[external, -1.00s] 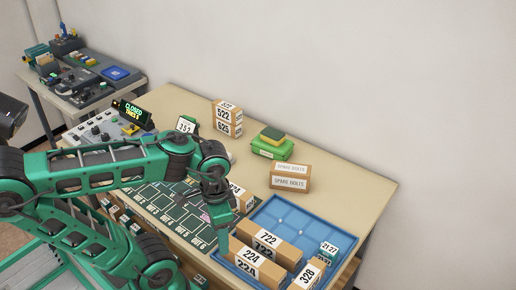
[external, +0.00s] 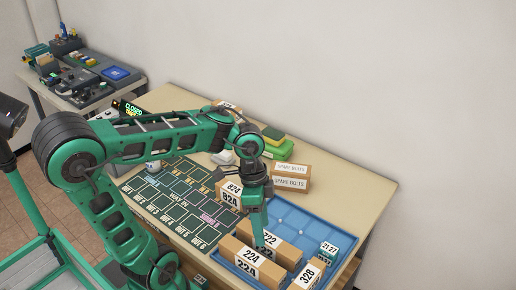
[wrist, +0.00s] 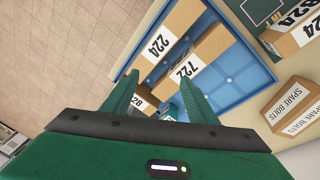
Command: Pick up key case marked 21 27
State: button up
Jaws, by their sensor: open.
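The key case marked 21 27 (external: 326,252) is a small teal box with a white label. It sits near the right side of the blue tray (external: 301,216). In the wrist view a teal piece of it (wrist: 169,111) shows between my fingers, mostly hidden. My gripper (external: 258,243) is open and empty above the left part of the tray, by the 722 and 224 boxes, to the left of the key case. In the wrist view both fingers (wrist: 157,92) point toward the tray, spread apart.
Brown boxes 722 (external: 283,247), 224 (external: 236,257) and 328 (external: 308,273) crowd the tray's front, around the key case. Box 824 (external: 231,192) and the SPARE BOLTS box (external: 290,177) stand outside it. The tray's back part is clear. A marked green mat (external: 180,195) lies left.

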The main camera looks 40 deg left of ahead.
jog(key=w+d+m+h, duration=0.1)
jog(key=w+d+f+m+h, duration=0.1)
jog(key=w, duration=0.1)
jog(key=w+d+h, duration=0.1)
jog(key=w, duration=0.1)
jog(key=shift+d+f+m+g, duration=0.3)
jog(key=shift+f+m, duration=0.05)
jog(key=shift+m, duration=0.05)
jog(key=w+r+m+t+h, duration=0.1)
jog(key=w+r+m+h, duration=0.2)
jog(key=w+r+h, duration=0.5)
send_near(323, 245)
jog(key=shift+s+d, duration=0.1)
jog(key=shift+d, duration=0.35)
jog(key=shift+f, duration=0.25)
jog(key=shift+d+f, duration=0.15)
jog(key=x, duration=1)
jog(key=shift+w+d, duration=0.2)
jog(key=shift+d, duration=0.05)
jog(key=c, duration=1.2)
